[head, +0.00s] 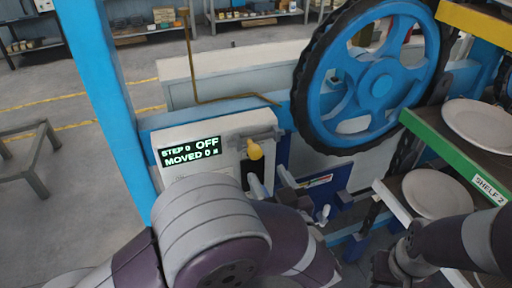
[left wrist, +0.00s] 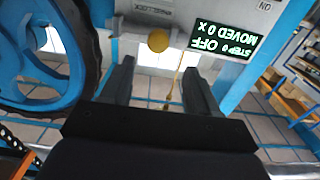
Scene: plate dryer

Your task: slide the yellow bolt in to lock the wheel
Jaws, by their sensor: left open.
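The yellow bolt (head: 254,150) has a round knob and sits on the grey-white panel box, left of the wheel. Its knob also shows in the left wrist view (left wrist: 158,41). The wheel (head: 381,85) is blue with a black rim and stands upright; part of it is at the left of the wrist view (left wrist: 38,65). My left gripper (head: 269,175) is open and empty, just below and in front of the knob. In the wrist view its fingers (left wrist: 158,72) are apart, with the knob beyond the gap between their tips. My right gripper's fingers are not visible.
The panel display (head: 189,151) reads STEP 0, OFF, MOVED 0. A blue post (head: 110,90) stands left of the panel. At right, a green-edged shelf (head: 450,152) labelled SHELF 2 holds white plates (head: 478,125). My right arm is at lower right.

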